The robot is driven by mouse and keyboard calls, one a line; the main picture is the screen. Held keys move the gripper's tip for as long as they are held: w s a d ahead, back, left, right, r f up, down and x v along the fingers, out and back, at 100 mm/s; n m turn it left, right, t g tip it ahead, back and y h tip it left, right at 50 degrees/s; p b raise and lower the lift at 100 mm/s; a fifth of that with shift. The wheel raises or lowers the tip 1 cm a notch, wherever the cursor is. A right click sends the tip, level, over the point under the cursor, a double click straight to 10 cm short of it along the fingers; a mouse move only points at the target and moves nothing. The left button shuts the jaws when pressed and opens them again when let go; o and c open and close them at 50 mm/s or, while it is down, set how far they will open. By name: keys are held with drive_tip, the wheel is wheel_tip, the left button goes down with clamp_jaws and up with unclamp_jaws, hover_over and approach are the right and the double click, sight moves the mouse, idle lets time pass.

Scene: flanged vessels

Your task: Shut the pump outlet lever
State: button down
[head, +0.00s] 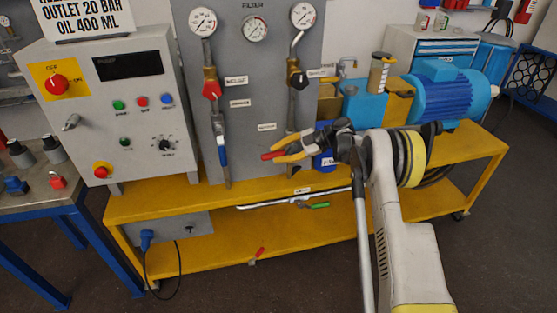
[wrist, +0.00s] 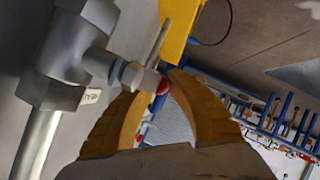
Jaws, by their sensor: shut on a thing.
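A red-handled lever (head: 270,156) shows at the tips of my gripper's yellow fingers, in front of the right-hand pipe of the grey panel. My gripper (head: 280,150) is shut on this lever. In the wrist view, the two curved yellow fingers of my gripper (wrist: 158,86) close around a small red piece of the lever (wrist: 163,86). A grey metal valve body (wrist: 68,45) with a stem lies just left of the fingers. Most of the lever is hidden by the fingers. The label that would name this valve is too small to read.
A blue lever (head: 222,152) hangs on the left pipe, below a red knob (head: 211,90). A black knob (head: 297,80) sits on the right pipe. A green lever (head: 319,205) is on the low pipe. The blue pump motor (head: 440,95) stands to the right on the yellow bench (head: 150,205).

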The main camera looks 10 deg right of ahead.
drive_tip(key=shift+w+r+y, duration=0.1)
drive_tip(key=shift+r+y, duration=0.2)
drive_tip(key=shift+y, duration=0.1)
drive_tip(key=shift+a, duration=0.1)
drive_tip(key=c, duration=1.2)
unclamp_jaws()
drive_tip(key=v, duration=1.2)
drive_tip(key=shift+f, duration=0.15)
